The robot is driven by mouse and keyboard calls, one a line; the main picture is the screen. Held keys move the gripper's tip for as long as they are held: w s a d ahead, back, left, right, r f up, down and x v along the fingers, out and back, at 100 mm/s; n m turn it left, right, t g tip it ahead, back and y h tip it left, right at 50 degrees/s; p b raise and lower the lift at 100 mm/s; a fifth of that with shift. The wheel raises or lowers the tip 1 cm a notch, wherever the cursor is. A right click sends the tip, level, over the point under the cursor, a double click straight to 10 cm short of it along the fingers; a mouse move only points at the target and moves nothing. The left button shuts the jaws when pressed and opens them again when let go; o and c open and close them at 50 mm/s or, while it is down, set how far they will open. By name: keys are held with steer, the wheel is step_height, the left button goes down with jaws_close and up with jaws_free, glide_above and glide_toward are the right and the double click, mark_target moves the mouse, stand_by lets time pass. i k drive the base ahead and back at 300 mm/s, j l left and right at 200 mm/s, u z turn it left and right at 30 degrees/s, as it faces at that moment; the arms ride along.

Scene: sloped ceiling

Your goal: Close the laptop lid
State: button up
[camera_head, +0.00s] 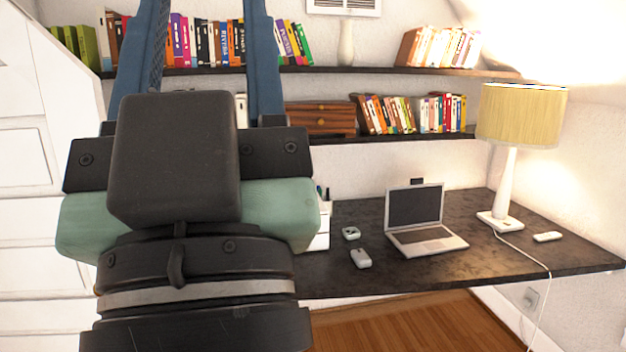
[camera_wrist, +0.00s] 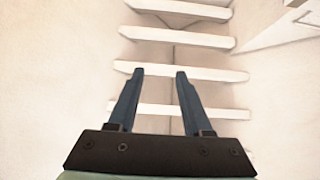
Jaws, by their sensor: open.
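The laptop (camera_head: 427,236) stands open on the dark desk in the head view. Its lid (camera_head: 415,206) is raised, with a dark screen facing the front, and its keyboard base lies flat on the desk. My gripper (camera_head: 208,20) is large in the left of the head view, with its two blue fingers pointing up, well apart and empty. It is to the left of the laptop and not touching it. In the wrist view my gripper (camera_wrist: 154,72) has its fingers spread, with white slats behind them. The laptop is not in the wrist view.
On the dark desk (camera_head: 560,255) are a lamp (camera_head: 508,170) to the laptop's right, a mouse (camera_head: 361,258) and a small white item (camera_head: 351,233) to its left. Shelves of books (camera_head: 443,48) run above. White slats (camera_wrist: 180,75) fill the wrist view.

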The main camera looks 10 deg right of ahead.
mark_target(417, 205)
steer(key=i+l, duration=0.8)
steer(key=l, duration=0.15)
steer(key=i+l, duration=1.6)
steer(key=l, duration=0.25)
steer(key=i+l, duration=0.8)
steer(key=l, duration=0.15)
